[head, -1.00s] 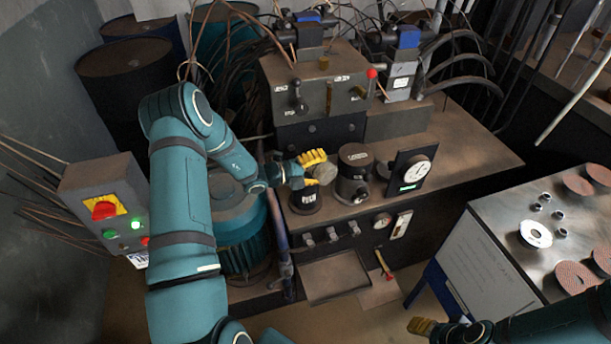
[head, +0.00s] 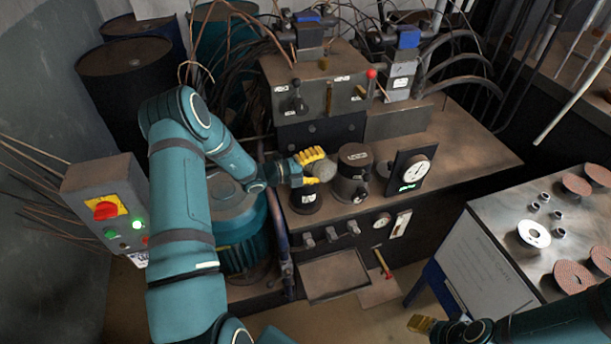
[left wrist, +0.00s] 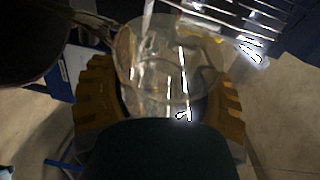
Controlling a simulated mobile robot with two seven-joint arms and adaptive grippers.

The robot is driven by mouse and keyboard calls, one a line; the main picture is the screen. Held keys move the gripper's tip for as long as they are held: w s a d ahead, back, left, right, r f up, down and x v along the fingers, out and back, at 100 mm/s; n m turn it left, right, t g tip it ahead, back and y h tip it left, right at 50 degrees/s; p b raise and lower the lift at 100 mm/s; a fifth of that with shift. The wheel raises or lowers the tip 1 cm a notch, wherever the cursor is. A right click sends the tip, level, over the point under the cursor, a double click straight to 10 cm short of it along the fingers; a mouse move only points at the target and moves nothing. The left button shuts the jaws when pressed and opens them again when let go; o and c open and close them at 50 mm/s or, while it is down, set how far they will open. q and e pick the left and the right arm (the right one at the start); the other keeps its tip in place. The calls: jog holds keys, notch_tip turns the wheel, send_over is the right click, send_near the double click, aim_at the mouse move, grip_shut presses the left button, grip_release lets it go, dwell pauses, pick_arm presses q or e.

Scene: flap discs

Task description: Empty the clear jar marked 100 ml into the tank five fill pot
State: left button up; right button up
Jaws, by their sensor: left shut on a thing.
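My left gripper (head: 318,168) has yellow fingers and is shut on a small clear jar (head: 324,173). The jar looks greyish in the head view; its marking cannot be read. In the left wrist view the clear jar (left wrist: 170,70) sits between the yellow fingers, and whether it holds anything is unclear. It is above and close to a short dark pot (head: 305,200) on the bench, left of a taller dark pot (head: 353,172). The pots' labels are too small to read. My right gripper (head: 422,324) is at the bottom edge, away from the bench; its jaws are unclear.
A dial gauge (head: 415,174) stands right of the pots. Behind them is a valve block (head: 318,95) with levers. A control box (head: 105,210) is at left. A side table (head: 490,240) with discs and small nuts is at right. The bench's right part is clear.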

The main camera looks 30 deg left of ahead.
pick_arm(q)
jog(key=shift+a+r+n, duration=0.1)
jog(key=shift+r+n, duration=0.05)
jog(key=shift+n, duration=0.15)
jog(key=shift+w+a+f+n+t+h, duration=0.1)
jog(key=shift+a+f+n+t+h, duration=0.3)
jog(key=shift+n, duration=0.4)
jog(key=shift+f+n, duration=0.1)
jog(key=shift+n, duration=0.2)
jog(key=shift+w+a+r+n, duration=0.1)
jog(key=shift+a+r+n, duration=0.2)
jog(key=shift+n, duration=0.3)
jog(key=shift+w+a+f+n+t+b, duration=0.1)
jog(key=shift+a+f+n+t+b, duration=0.25)
jog(key=shift+f+n+t+b, duration=0.5)
jog(key=shift+w+a+r+n+h+p, duration=0.1)
jog(key=shift+a+r+n+h+p, duration=0.25)
jog(key=shift+n, duration=0.3)
jog(key=n, duration=0.1)
jog(key=a+n+t, duration=0.1)
jog(key=n, duration=0.1)
jog(key=shift+w+r, duration=0.1)
jog(key=shift+w, duration=0.05)
